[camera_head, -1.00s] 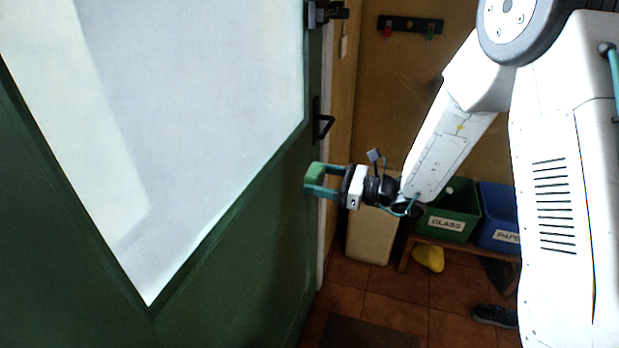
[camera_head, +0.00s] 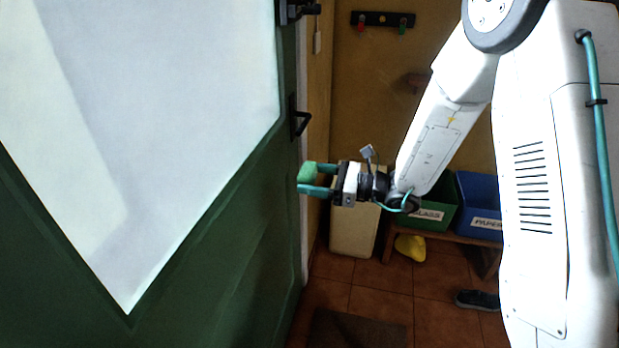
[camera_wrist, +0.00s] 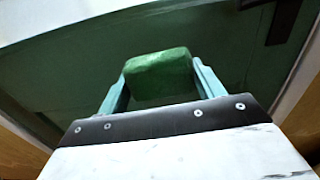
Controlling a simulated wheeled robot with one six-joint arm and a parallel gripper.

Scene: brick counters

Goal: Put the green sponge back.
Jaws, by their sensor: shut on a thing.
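The green sponge (camera_head: 309,172) is a small green block held between the teal fingers of my gripper (camera_head: 316,181). In the wrist view the sponge (camera_wrist: 160,76) sits between both fingertips of my gripper (camera_wrist: 160,84), with a finger against each side. My gripper is shut on it and points left, in mid-air near the green door. No place that belongs to the sponge can be made out.
The green door (camera_head: 225,235) with a large pale pane fills the left; its black handle (camera_head: 300,122) is close above my gripper. A green GLASS bin (camera_head: 440,216) and blue PAPER bin (camera_head: 478,195) stand on a low wooden bench. A yellow item (camera_head: 410,247), a shoe (camera_head: 478,299) and a dark mat (camera_head: 355,330) lie on the tiles.

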